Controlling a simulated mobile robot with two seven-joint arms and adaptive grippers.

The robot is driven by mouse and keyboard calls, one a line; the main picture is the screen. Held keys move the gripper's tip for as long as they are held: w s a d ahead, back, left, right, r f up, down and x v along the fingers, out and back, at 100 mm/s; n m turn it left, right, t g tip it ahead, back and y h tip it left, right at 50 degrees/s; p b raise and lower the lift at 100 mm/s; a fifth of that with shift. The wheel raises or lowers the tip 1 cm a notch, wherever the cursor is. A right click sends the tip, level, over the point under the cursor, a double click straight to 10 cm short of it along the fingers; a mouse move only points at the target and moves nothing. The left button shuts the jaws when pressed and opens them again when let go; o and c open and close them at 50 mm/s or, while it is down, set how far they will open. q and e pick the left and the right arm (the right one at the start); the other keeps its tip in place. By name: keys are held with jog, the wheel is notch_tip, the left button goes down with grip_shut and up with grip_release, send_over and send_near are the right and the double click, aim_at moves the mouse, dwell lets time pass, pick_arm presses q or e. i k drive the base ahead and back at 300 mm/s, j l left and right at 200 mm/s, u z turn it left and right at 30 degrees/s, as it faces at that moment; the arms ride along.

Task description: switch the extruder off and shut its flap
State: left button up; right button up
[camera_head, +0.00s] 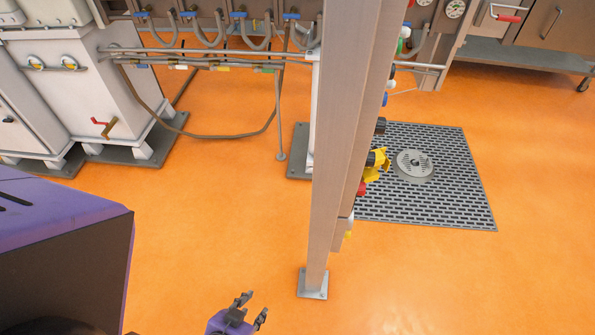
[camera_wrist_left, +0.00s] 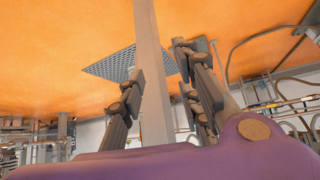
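I cannot make out the extruder or its flap in either view. A tall panel on a steel post (camera_head: 340,120) stands edge-on in the middle of the head view. Black knobs and a yellow and red switch (camera_head: 376,166) stick out from its right side, and its face is hidden. My left gripper (camera_head: 252,308) is low in the head view, left of the post's foot. In the left wrist view its fingers (camera_wrist_left: 158,62) are apart with nothing held, and the post shows behind the gap. My right gripper is in neither view.
A floor grate (camera_head: 450,195) with a round drain lies right of the post. White cabinets (camera_head: 85,85) stand at the upper left, and pipes with hoses (camera_head: 215,60) run along the back. A steel bench (camera_head: 530,55) is at the upper right. The orange floor between is clear.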

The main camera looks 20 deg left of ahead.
aim_at(362, 188)
jog(key=l+u, duration=0.8)
jog(key=l, duration=0.2)
jog(key=i+l+u, duration=0.45)
jog(key=l, duration=0.25)
jog(key=i+l+u, duration=0.2)
jog(key=l, duration=0.35)
jog(key=k, duration=0.05)
